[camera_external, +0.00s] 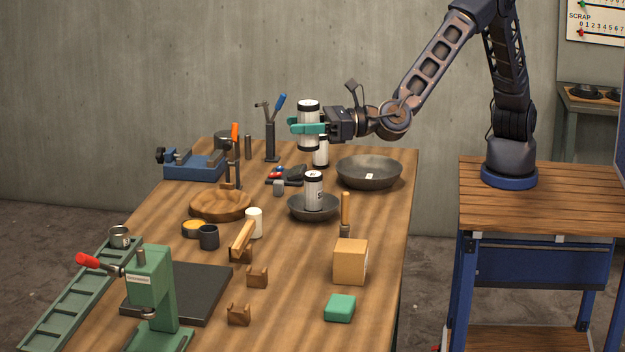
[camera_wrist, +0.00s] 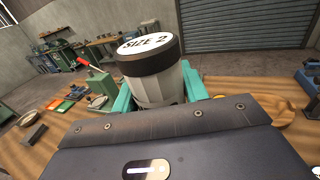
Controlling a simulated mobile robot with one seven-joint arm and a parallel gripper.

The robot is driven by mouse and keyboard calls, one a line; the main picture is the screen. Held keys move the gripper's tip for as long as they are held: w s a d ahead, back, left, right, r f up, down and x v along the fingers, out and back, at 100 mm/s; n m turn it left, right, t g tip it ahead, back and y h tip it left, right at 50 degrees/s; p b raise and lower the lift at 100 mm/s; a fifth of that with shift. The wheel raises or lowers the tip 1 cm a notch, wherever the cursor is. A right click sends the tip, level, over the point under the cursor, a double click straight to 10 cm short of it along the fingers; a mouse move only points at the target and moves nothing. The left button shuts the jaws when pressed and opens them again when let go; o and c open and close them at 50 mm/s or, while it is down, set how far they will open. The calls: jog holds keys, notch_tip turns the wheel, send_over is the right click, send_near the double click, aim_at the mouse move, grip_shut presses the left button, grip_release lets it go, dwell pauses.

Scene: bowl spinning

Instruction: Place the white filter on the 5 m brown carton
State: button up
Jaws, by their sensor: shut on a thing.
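My gripper (camera_external: 307,128), with teal fingers, is shut around a white filter (camera_external: 308,110) with dark bands. It holds the filter upright, raised above the far part of the bench. In the wrist view the held filter (camera_wrist: 158,88) has a black rim and a white top marked "SIZE 2". The brown carton (camera_external: 350,263) stands on the near right part of the bench, well below and apart from my gripper. Its top looks bare; no "5 m" marking is readable. A similar white filter (camera_external: 313,192) stands in a small dark bowl, and another (camera_external: 320,153) stands behind it.
A wide dark bowl (camera_external: 369,171) lies below and right of my gripper. A wooden-handled tool (camera_external: 345,212) stands upright behind the carton, and a green block (camera_external: 340,308) lies in front. A clamp with a blue handle (camera_external: 270,135) stands left of my gripper. Bench space right of the carton is clear.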

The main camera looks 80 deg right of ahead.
jog(key=s+a+n+g+y, duration=0.25)
jog(key=s+a+y, duration=0.35)
jog(key=s, duration=0.5)
jog(key=h, duration=0.1)
send_over(348, 247)
notch_tip(348, 247, down, 14)
jog(key=shift+n, duration=0.35)
jog(key=shift+w+a+f, duration=0.1)
jog(key=shift+f, duration=1.25)
jog(key=shift+w+a+f, duration=0.1)
jog(key=shift+f, duration=1.2)
jog(key=o, duration=1)
jog(key=shift+f, duration=0.1)
jog(key=shift+o, duration=0.2)
jog(key=shift+s+d, duration=0.1)
jog(key=shift+s, duration=0.05)
jog(key=v, duration=1.1)
jog(key=shift+s, duration=0.35)
